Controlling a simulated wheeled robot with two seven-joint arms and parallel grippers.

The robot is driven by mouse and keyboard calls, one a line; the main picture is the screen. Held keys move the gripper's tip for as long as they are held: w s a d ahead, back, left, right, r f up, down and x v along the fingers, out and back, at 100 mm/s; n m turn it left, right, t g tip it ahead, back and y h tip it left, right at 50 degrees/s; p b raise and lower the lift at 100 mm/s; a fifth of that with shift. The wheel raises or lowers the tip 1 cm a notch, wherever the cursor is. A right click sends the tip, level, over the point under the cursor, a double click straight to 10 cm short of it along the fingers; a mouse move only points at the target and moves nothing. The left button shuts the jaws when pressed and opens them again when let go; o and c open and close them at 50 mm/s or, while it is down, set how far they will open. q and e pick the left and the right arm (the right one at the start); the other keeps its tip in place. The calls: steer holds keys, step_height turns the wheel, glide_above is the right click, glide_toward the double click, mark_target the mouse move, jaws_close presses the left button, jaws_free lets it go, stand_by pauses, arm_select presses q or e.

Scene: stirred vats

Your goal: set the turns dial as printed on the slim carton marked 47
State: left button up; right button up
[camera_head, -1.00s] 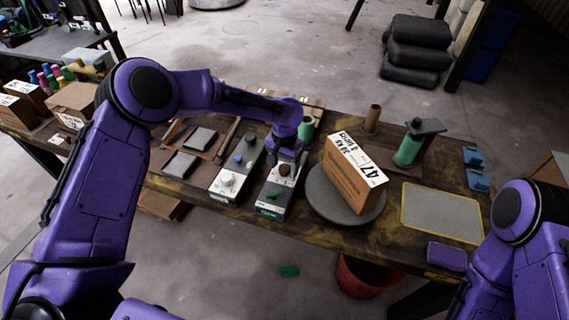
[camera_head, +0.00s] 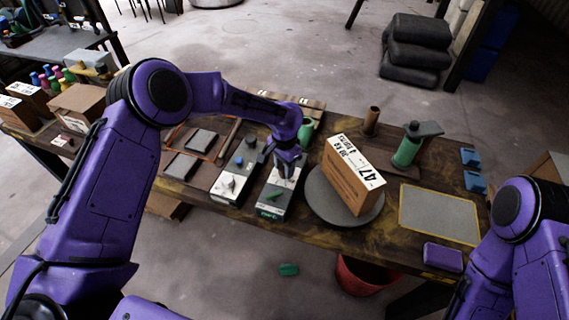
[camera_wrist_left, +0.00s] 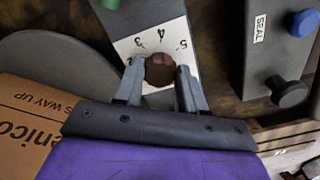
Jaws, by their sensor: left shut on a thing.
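The slim carton marked 47 (camera_head: 352,180) stands tilted-looking on a round grey turntable (camera_head: 318,200), its white label facing up; the smaller print is hard to read. The dial box (camera_head: 273,200) has a green part at its near end. Its brown round knob (camera_wrist_left: 159,69) shows in the left wrist view, on a white plate with 3, 4 and 5 readable. My left gripper (camera_head: 287,172) points down over this box; in the left wrist view its fingers (camera_wrist_left: 160,80) are shut on the knob, one each side. My right gripper is out of view.
A second grey box (camera_head: 229,184) with a blue button and pale knob stands close left; SEAL is printed on a box in the wrist view. A green cylinder device (camera_head: 408,150) stands behind right. A grey yellow-edged mat (camera_head: 440,214) is bare.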

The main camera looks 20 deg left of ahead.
arm_select(q)
steer(key=m, duration=0.3)
steer(key=shift+r+p, duration=0.1)
steer(key=shift+p, duration=0.25)
steer(key=m, duration=0.7)
steer(key=shift+w+p, duration=0.1)
steer(key=shift+p, duration=0.25)
steer(key=shift+m, duration=1.9)
steer(key=o, duration=1.1)
steer(key=shift+c, duration=0.2)
step_height(320, 180, up, 10)
steer(key=b, duration=0.2)
steer(key=shift+r, duration=0.2)
